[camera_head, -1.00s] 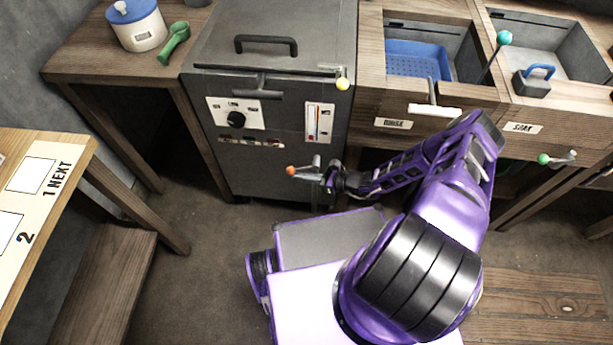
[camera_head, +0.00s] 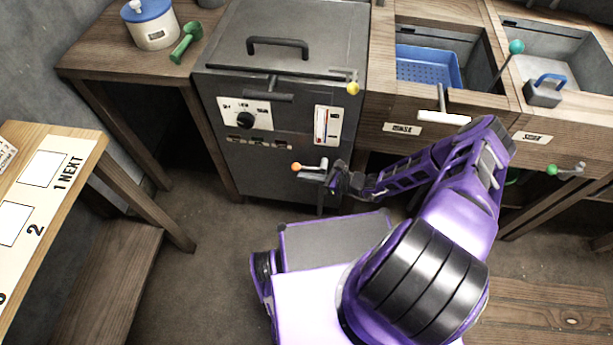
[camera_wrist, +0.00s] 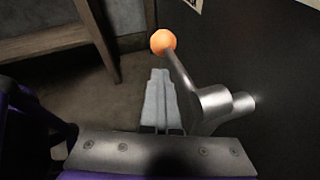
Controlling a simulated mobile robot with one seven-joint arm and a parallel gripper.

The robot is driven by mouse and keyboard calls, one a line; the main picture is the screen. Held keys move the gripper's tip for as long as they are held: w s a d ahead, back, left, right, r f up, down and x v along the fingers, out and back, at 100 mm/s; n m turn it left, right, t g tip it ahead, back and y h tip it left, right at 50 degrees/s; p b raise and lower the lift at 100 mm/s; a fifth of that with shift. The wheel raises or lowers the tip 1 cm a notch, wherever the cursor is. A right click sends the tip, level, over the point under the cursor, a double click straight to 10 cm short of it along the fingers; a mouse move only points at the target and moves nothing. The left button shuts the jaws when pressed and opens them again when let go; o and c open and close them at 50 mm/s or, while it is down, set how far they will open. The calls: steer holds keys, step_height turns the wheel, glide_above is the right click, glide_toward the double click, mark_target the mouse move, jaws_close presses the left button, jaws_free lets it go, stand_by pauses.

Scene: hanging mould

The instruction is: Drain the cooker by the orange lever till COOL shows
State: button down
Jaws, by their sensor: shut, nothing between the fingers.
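The dark grey cooker (camera_head: 275,182) stands upright in the middle of the head view, with a dial, small indicator marks (camera_head: 257,141) too small to read, and a gauge (camera_head: 328,125) on its front. The orange-knobbed lever (camera_head: 296,167) sticks out to the left low on the cooker's front. In the wrist view its orange ball (camera_wrist: 162,41) is at the upper middle, on a metal arm running down to a round pivot. My gripper (camera_head: 334,179) is shut and empty, beside the pivot end of the lever. In the wrist view the gripper (camera_wrist: 160,98) lies just left of the lever's arm; contact cannot be told.
A yellow-knobbed handle (camera_head: 352,88) is at the cooker's upper right. Basins with a blue basket (camera_head: 428,66) and a blue-handled block (camera_head: 545,90) are at right. A green-knobbed tap (camera_head: 552,169) hangs below. A numbered table (camera_head: 60,150) stands at left; floor between is clear.

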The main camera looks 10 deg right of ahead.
steer(key=shift+w+d+r, duration=0.1)
steer(key=shift+w+r, duration=0.05)
steer(key=p+v, duration=0.1)
steer(key=v, duration=1.6)
steer(key=shift+s, duration=0.35)
